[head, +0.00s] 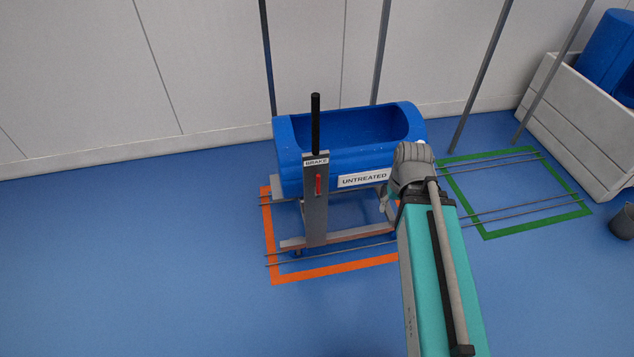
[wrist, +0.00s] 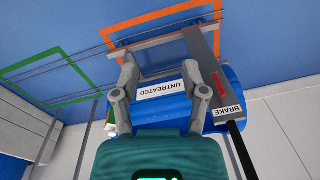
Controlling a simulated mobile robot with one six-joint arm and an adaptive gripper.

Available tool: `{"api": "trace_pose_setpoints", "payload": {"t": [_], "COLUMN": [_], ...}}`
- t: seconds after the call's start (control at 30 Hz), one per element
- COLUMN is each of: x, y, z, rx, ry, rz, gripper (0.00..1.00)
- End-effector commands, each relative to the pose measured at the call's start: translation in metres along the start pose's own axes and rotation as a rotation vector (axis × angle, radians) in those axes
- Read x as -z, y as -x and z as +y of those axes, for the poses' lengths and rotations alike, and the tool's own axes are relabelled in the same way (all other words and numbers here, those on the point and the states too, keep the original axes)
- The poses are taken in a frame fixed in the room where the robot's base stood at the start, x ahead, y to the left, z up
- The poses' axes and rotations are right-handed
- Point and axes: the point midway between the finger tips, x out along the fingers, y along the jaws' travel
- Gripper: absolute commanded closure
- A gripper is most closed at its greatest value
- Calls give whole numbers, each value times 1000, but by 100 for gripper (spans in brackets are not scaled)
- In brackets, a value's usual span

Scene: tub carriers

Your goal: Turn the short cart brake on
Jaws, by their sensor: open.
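The cart carries a blue tub (head: 350,160) labelled UNTREATED on a low grey frame (head: 350,235). A grey upright post (head: 314,222) stands at its left end, with a BRAKE label and a black handle (head: 315,125) on top.
The cart stands within an orange floor outline (head: 268,245) with rails across it. A green outline (head: 487,236) to the right is empty. A pale crate (head: 545,110) holding a blue tub and a dark bucket (head: 622,221) are at right. Floor left is clear.

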Motion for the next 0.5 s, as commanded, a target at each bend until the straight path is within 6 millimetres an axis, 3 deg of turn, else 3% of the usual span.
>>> {"api": "trace_pose_setpoints", "payload": {"t": [0.03,0.5], "x": [3,43], "y": [-12,-88], "z": [0,-50], "rx": [20,312], "ry": [15,308], "rz": [11,237], "gripper": [43,43]}}
